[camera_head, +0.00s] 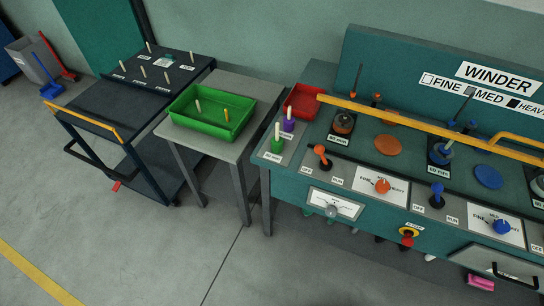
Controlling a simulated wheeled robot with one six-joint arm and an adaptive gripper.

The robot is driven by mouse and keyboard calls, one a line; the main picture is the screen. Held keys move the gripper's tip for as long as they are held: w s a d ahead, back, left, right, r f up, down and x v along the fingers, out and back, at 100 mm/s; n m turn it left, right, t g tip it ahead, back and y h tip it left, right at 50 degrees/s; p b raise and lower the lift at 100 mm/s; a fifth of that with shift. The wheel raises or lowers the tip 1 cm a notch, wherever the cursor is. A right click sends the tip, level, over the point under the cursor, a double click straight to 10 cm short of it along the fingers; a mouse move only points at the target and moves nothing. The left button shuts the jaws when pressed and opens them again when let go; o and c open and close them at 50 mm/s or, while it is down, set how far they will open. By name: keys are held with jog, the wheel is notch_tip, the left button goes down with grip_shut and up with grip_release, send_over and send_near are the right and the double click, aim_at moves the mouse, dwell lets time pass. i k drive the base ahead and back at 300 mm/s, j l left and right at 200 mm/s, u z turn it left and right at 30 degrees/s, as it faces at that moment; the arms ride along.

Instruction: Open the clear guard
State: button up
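The winder bench (285,180) stands at the right, with a "WINDER" sign (497,77) on its back panel. A long yellow bar (420,128) runs across the bench above the spindles, and a yellow handle (518,139) shows near its right end. The bar looks like an edge of the clear guard, but I cannot make out the see-through panel itself. Its right end is cut off by the picture edge. I cannot tell from this view how far the guard is raised. My gripper is not in view.
Orange (382,186) and blue (501,226) knobs and an emergency stop (408,235) line the bench front. A green tray (212,112) sits on a grey table (240,142). A dark cart (120,130) stands left. The floor in front is clear.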

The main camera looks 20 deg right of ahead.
aim_at(491, 145)
jog(key=z, duration=2.65)
jog(key=i+j+z, duration=0.1)
jog(key=i, duration=0.25)
